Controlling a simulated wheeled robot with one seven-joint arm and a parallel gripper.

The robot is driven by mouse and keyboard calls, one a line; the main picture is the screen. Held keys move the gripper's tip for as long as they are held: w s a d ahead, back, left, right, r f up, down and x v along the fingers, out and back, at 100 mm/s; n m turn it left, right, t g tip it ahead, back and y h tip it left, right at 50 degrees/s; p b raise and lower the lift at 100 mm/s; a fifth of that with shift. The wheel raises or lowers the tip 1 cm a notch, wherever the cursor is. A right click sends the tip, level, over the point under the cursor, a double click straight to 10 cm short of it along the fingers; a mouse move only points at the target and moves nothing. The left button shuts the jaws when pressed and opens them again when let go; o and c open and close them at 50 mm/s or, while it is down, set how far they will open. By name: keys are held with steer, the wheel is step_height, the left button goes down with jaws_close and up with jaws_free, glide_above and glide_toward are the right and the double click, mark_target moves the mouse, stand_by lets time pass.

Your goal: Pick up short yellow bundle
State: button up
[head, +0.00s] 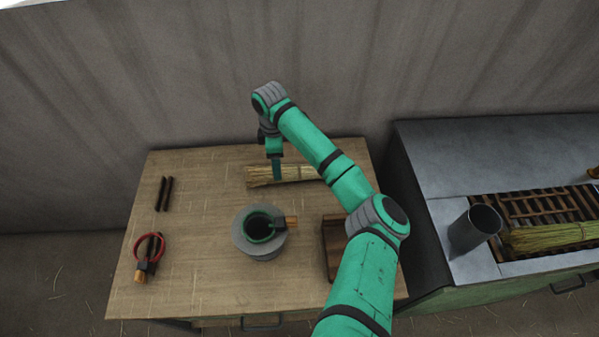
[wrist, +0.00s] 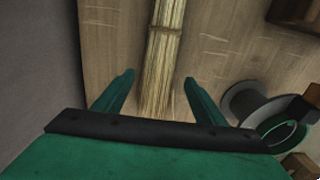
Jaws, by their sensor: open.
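The short yellow bundle (head: 300,173) lies flat on the wooden table near its back edge, running left to right in the head view. My arm hides part of it. In the wrist view the bundle (wrist: 160,62) runs up the middle, with a darker tie across it. My gripper (wrist: 160,88) is open, with one finger on either side of the bundle's near end. It also shows in the head view (head: 276,172), pointing down over the bundle's left part. I cannot tell whether the fingers touch the bundle.
A grey round spool (head: 262,249) with a green ring stands mid-table. A dark wooden box (head: 333,250) is to its right. Two dark sticks (head: 164,194) and a red ring tool (head: 149,250) lie left. A metal bench with a grate (head: 540,207), cup (head: 474,228) and long bundle (head: 555,236) stands right.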

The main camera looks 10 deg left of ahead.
mark_target(293, 173)
step_height(293, 173, down, 5)
steer(key=shift+w+a, duration=0.1)
steer(key=shift+w, duration=0.05)
steer(key=c, duration=1.2)
steer(key=shift+r, duration=0.1)
